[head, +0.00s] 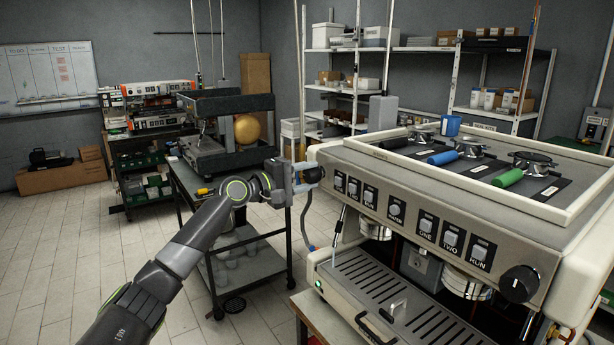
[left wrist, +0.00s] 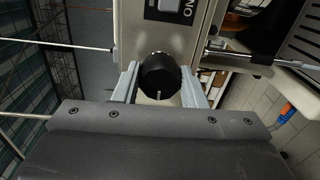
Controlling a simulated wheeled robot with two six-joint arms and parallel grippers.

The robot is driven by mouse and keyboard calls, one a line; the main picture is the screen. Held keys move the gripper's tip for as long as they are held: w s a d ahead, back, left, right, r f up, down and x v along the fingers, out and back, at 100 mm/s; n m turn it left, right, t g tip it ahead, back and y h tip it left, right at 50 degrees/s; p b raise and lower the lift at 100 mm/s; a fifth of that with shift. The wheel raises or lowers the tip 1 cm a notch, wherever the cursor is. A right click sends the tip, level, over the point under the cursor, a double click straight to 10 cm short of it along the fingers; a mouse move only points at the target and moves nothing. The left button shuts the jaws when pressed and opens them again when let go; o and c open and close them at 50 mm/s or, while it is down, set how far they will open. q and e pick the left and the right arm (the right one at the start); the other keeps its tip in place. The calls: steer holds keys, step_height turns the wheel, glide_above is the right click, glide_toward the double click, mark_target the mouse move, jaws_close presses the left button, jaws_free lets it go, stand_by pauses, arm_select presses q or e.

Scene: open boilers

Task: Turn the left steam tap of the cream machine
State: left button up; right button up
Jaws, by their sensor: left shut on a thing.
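The cream machine (head: 410,208) stands on a bench at the right of the head view. Its left steam tap, a black round knob (head: 315,175), sits at the left end of the front panel. In the left wrist view the knob (left wrist: 160,76) is between my two grey fingers, with a pale mark on its face. My left gripper (head: 303,176) is shut on this knob; the fingers (left wrist: 160,88) lie on either side of it. The matching right knob (head: 519,283) is free at the panel's other end. My right gripper is not in view.
A steam wand (head: 339,225) hangs below the left tap. A dark cart (head: 262,238) stands behind my left arm.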

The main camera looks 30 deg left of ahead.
arm_select(q)
steer(key=o, duration=1)
steer(key=shift+s+a+f, duration=0.1)
steer(key=shift+s+a, duration=0.1)
steer(key=shift+s, duration=0.1)
steer(key=b+v, duration=1.6)
steer(key=b, duration=1)
steer(key=shift+s, duration=0.35)
